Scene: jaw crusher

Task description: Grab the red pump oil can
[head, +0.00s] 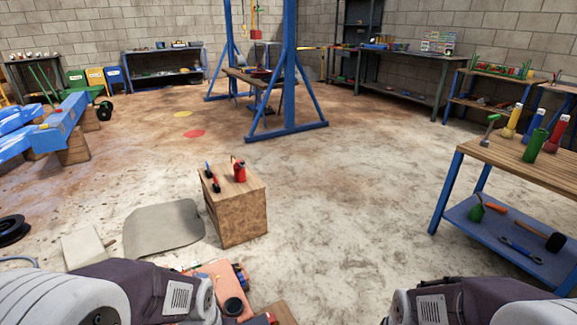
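A small red can (239,171) with a dark top stands upright on a wooden box (242,212) near the middle of the head view. It looks like the red pump oil can. Two small dark-and-red tools (212,178) are on the same box, just left of the can. My two arms show only as grey and dark links at the bottom left and bottom right edges. Neither gripper can be made out, and both are apart from the can.
A blue-legged workbench (515,153) with bottles and tools stands at the right. A blue gantry frame (289,75) stands behind the box. A grey mat (163,227) lies left of the box. Floor right of the box is clear.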

